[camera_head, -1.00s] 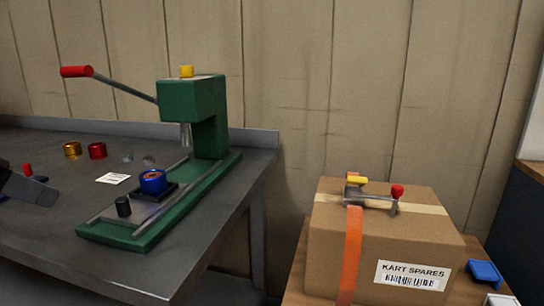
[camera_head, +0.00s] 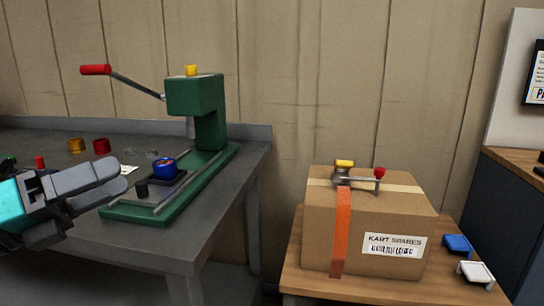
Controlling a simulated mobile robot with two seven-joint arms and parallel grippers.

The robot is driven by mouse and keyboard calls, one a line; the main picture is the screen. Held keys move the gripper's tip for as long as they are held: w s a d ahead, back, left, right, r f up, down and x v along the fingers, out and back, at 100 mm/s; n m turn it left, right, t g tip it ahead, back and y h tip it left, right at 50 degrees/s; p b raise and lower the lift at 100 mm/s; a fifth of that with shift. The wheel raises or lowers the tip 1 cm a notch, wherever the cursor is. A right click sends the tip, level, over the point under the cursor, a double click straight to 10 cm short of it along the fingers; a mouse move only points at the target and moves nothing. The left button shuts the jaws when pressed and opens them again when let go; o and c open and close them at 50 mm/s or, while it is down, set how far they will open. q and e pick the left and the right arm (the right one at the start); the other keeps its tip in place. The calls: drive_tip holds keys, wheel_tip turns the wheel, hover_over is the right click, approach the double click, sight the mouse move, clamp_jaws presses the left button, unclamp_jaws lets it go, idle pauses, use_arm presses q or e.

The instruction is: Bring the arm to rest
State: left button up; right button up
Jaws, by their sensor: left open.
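My left gripper (camera_head: 112,184) comes in from the left edge, in front of the grey metal workbench (camera_head: 205,225). Its two grey fingers point right and stand apart with nothing between them. My right gripper is not in view.
A gold ring (camera_head: 76,145) and a red ring (camera_head: 101,146) stand at the back of the bench. A strapped cardboard box (camera_head: 375,265) sits on a wooden table (camera_head: 445,285) at right, beside a blue tray (camera_head: 457,245) and a white tray (camera_head: 476,271). A gap separates bench and table.

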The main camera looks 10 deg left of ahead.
use_arm(q)
drive_tip(key=w+a+f+n+t+y, duration=0.1)
drive_tip(key=a+f+n+t+y, duration=0.25)
drive_tip(key=n+y, duration=0.65)
drive_tip(key=w+a+f+n+t+y, duration=0.1)
drive_tip(key=a+f+n+t+y, duration=0.3)
drive_tip(key=n, duration=0.9)
wheel_tip(320, 180, down, 13)
drive_tip(key=s+n+g+y, duration=0.2)
drive_tip(key=n+g+y, duration=0.35)
drive_tip(key=n, duration=0.35)
drive_tip(key=s+d+f+n+g+h, duration=0.2)
drive_tip(key=s+d+f+g+h, duration=0.3)
drive_tip(key=s+d+f+g, duration=1)
drive_tip(key=w+d+f+t+h, duration=0.35)
drive_tip(key=w+f+t, duration=0.35)
drive_tip(key=t, duration=0.3)
wheel_tip(320, 180, up, 10)
drive_tip(key=a+y+p, duration=0.1)
drive_tip(key=a+p, duration=0.1)
drive_tip(key=p, duration=1.2)
drive_tip(key=shift+s+a+r+m+y, duration=0.15)
drive_tip(key=shift+s+r+m+y, duration=0.15)
drive_tip(key=shift+s, duration=0.15)
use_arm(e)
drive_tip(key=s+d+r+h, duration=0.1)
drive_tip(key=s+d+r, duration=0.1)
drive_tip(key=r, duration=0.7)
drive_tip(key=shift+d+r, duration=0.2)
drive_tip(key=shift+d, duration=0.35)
